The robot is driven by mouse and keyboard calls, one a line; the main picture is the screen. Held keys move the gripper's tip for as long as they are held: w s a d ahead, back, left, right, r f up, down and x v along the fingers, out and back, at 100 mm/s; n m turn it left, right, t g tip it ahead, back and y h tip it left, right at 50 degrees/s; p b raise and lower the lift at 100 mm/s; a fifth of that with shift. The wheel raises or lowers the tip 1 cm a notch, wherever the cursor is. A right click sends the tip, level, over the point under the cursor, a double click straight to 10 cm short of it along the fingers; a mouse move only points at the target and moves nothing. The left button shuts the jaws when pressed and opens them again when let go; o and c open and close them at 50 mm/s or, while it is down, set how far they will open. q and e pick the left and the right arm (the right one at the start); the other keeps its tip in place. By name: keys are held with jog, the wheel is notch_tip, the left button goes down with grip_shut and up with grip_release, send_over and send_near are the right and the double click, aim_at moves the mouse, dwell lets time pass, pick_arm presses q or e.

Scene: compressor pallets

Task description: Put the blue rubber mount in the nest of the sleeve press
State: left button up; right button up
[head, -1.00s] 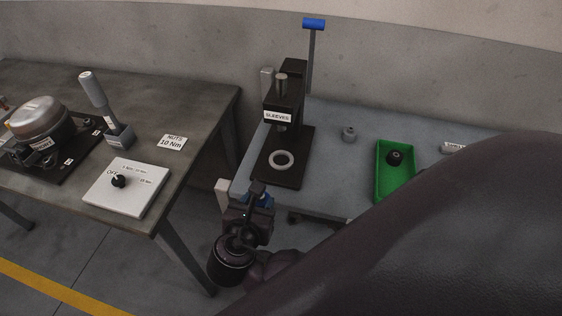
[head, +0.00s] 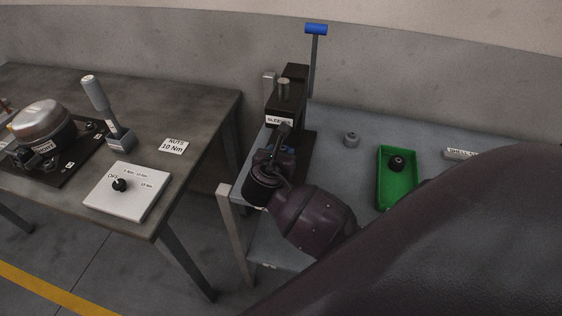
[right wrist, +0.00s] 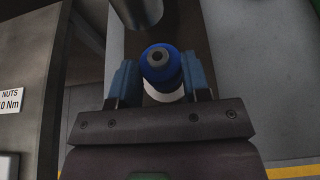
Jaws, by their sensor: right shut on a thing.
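The sleeve press (head: 288,92), black with a blue-topped lever, stands on the grey table. My right gripper (head: 285,142) is in front of it, over its base. In the right wrist view, the right gripper (right wrist: 160,78) is shut on the blue rubber mount (right wrist: 158,66), which has a grey metal core with a hole. The white ring of the nest (right wrist: 165,96) shows partly behind the mount; I cannot tell whether they touch. In the head view my gripper hides the nest, and the mount cannot be made out clearly. My left gripper is not in view.
A green tray (head: 384,195) with a dark round part (head: 397,163) and a small grey part (head: 351,139) are right of the press. The left table holds a compressor (head: 42,122), a grey-handled tool (head: 98,100) and a white switch panel (head: 128,190).

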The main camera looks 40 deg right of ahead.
jog(key=shift+w+d, duration=0.15)
jog(key=shift+d, duration=0.05)
jog(key=shift+f, duration=0.15)
notch_tip(320, 180, down, 3)
jog(key=shift+b, duration=0.35)
jog(key=shift+f, duration=0.2)
jog(key=o, duration=0.9)
jog(key=shift+r, duration=0.1)
